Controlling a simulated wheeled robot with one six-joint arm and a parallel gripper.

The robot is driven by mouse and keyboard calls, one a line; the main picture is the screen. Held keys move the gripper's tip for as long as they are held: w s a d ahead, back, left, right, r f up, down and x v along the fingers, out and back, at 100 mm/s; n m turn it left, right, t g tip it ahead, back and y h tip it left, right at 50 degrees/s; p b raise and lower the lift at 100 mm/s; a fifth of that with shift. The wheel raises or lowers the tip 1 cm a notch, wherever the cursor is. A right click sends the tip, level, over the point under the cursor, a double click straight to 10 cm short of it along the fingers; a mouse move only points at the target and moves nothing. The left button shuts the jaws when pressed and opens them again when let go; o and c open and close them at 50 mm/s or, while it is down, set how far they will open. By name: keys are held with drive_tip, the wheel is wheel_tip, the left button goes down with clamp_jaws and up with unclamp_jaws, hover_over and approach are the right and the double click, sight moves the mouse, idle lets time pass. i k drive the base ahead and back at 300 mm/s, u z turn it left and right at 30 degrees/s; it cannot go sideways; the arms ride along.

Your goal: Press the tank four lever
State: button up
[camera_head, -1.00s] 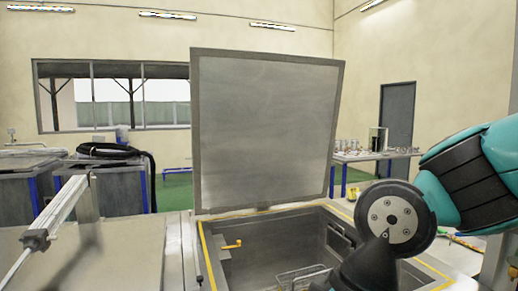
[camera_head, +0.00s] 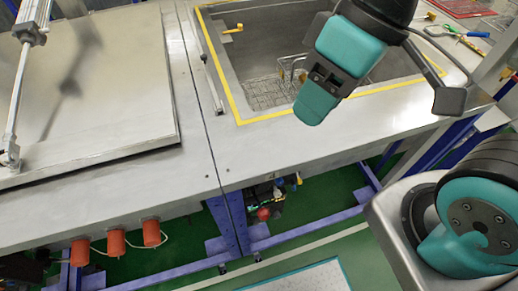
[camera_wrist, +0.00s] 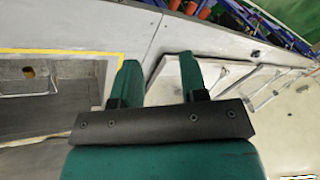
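My gripper shows in the wrist view (camera_wrist: 163,72) with its two teal fingers apart and nothing between them. In the head view, my teal and black arm end hangs over the right part of an open tank (camera_head: 228,72), hiding part of its interior; the fingertips are not clear there. A small yellow-orange lever-like handle (camera_head: 232,30) sits at the tank's far left inside edge, well apart from my arm. A red knob (camera_head: 263,214) shows among small fittings below the bench front. I cannot tell which part is the tank four lever.
A closed metal lid (camera_head: 120,110) with a cylinder (camera_head: 22,85) covers the left bench. A wire basket (camera_head: 270,92) is inside the open tank. Several orange cup-like parts (camera_head: 115,242) hang below the left bench front. Blue frame legs (camera_head: 235,225) stand on green floor. Tools (camera_head: 462,34) lie at right.

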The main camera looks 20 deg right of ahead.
sight(264, 215)
drive_tip(key=u, duration=0.85)
drive_tip(key=k, duration=0.8)
drive_tip(key=z, duration=0.7)
